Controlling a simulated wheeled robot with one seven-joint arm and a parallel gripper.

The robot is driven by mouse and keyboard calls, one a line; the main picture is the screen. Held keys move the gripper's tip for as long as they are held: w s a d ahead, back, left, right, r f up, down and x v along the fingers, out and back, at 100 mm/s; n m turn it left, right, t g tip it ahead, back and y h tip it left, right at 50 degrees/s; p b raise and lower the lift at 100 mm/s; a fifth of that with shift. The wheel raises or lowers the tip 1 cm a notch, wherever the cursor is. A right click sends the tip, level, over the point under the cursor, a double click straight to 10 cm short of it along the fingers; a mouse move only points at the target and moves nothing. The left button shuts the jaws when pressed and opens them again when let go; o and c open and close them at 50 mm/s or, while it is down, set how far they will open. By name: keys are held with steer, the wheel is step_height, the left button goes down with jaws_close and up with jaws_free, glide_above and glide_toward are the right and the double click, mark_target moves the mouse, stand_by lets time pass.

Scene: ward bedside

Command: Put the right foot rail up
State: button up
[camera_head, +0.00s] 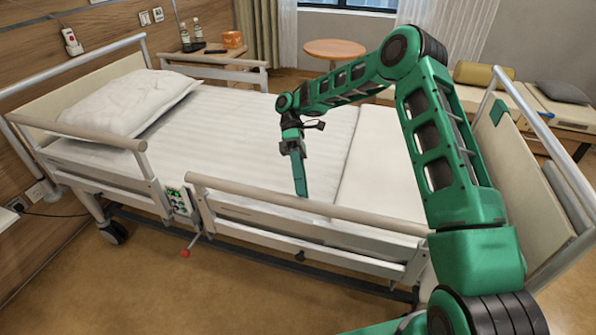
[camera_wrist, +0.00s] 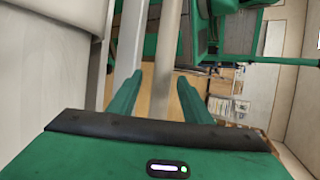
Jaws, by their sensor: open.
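The near foot-end rail (camera_head: 250,196), the right foot rail, has a beige top bar along the near side of the bed. Its bar sits low, near mattress height, and lower in the picture than the near head-end rail (camera_head: 80,131). My gripper (camera_head: 300,190) points down at the mattress side of this bar, near its middle. In the wrist view my gripper (camera_wrist: 158,78) is open, and a beige bar (camera_wrist: 164,75), apparently the rail, runs between its two green fingers. I cannot tell whether the fingers touch it.
The bed has a white mattress (camera_head: 230,130) and a pillow (camera_head: 135,100) at the left. A control panel (camera_head: 179,201) and a red-knobbed lever (camera_head: 187,251) sit between the near rails. The footboard (camera_head: 520,165) stands at the right. The floor in front is clear.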

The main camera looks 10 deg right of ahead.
steer(key=v, duration=0.6)
steer(key=shift+f, duration=0.1)
stand_by(0.3)
steer(key=s+d+r+m+t, duration=0.6)
steer(key=s+d+r+m, duration=0.6)
steer(key=s+d, duration=0.35)
steer(key=s+d+m+t, duration=0.2)
steer(key=s+d+m, duration=0.2)
steer(key=s, duration=0.6)
steer(key=s+d+f+m+t, duration=0.1)
steer(key=s+d+m+t, duration=0.2)
steer(key=s+d, duration=0.4)
steer(key=s+m, duration=0.1)
steer(key=s, duration=0.1)
steer(key=shift+s+f+m+t, duration=0.2)
steer(key=shift+s+m+t, duration=0.1)
steer(key=shift+s+m, duration=0.1)
